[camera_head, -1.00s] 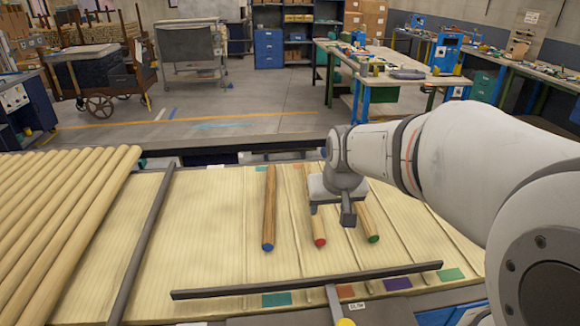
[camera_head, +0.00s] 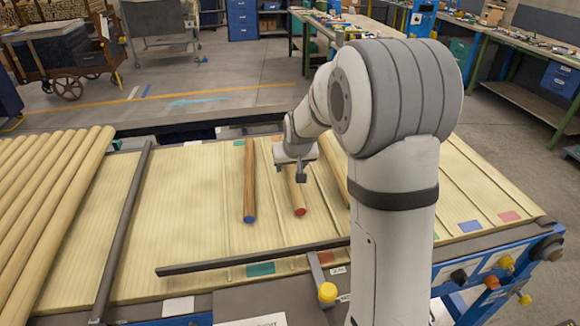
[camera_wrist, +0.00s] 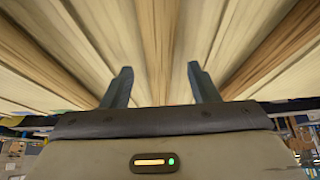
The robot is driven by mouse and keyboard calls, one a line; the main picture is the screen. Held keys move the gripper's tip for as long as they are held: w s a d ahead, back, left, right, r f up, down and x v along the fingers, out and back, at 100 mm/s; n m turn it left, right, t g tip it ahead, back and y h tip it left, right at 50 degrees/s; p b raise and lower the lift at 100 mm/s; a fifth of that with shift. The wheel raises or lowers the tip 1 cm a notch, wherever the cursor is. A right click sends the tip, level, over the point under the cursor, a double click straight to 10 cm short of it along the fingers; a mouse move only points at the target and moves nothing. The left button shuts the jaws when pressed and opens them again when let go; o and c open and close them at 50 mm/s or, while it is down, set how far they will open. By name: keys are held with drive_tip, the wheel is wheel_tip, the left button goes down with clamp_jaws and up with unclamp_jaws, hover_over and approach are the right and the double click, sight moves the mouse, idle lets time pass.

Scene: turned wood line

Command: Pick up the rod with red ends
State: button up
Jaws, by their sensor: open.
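The rod with red ends (camera_head: 298,197) lies on the pale slatted table in the head view, its red near end showing. My gripper (camera_head: 301,174) is over its middle and hides part of it. In the wrist view my gripper (camera_wrist: 160,84) is open, with a brown rod (camera_wrist: 155,50) running between the two fingers in the picture. The fingers appear apart from it; I cannot tell the height gap.
A blue-ended rod (camera_head: 249,180) lies to the left. Another rod (camera_head: 334,165) to the right is mostly hidden by my arm. A dark bar (camera_head: 245,257) crosses the table's front. Several thick pale poles (camera_head: 50,200) lie at far left.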

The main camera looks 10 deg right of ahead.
drive_tip(key=shift+w+f, duration=0.2)
drive_tip(key=shift+f, duration=0.25)
drive_tip(key=shift+c, duration=0.4)
clamp_jaws()
